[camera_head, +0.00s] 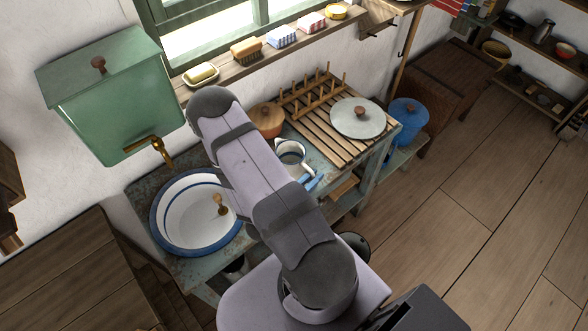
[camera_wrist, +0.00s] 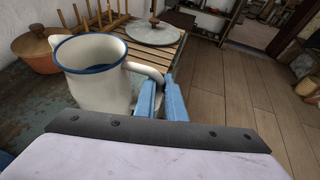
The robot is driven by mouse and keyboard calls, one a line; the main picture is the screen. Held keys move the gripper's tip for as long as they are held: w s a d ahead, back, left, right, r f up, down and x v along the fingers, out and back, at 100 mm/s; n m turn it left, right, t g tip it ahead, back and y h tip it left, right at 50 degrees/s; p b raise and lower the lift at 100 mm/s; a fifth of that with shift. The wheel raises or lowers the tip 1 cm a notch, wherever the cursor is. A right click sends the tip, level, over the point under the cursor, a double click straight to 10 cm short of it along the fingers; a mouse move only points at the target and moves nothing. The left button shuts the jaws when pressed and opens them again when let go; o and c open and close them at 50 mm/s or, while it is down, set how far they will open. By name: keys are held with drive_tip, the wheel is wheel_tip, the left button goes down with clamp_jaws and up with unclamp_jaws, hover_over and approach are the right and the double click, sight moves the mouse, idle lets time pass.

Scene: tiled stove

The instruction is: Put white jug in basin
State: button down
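The white jug (camera_head: 291,152) has a blue rim and stands upright on the worn washstand, beside the slatted rack. In the wrist view the jug (camera_wrist: 95,85) is large and close, with its handle on the right. My gripper's blue fingers (camera_wrist: 162,100) are close together at the handle, which runs down into the narrow gap between them. They look shut on it, though the lower handle is hidden. In the head view my gripper (camera_head: 312,183) is just right of the jug. The white basin (camera_head: 190,215) with a blue rim is at the left, partly behind my arm.
A brass tap (camera_head: 155,148) on a green cistern (camera_head: 110,92) hangs above the basin. A brown lidded pot (camera_head: 267,118), a peg rack (camera_head: 313,95) and a pale lid (camera_head: 358,118) stand near the jug.

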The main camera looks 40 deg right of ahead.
drive_tip(key=shift+r, duration=0.15)
idle(0.3)
drive_tip(key=shift+r+b, duration=0.3)
drive_tip(key=shift+r, duration=0.8)
wheel_tip(320, 180, up, 6)
drive_tip(key=p, duration=0.2)
drive_tip(key=shift+r+p, duration=0.2)
drive_tip(key=shift+p, duration=0.1)
drive_tip(key=shift+r+p, duration=0.6)
drive_tip(key=shift+p, duration=0.05)
drive_tip(key=shift+w, duration=0.1)
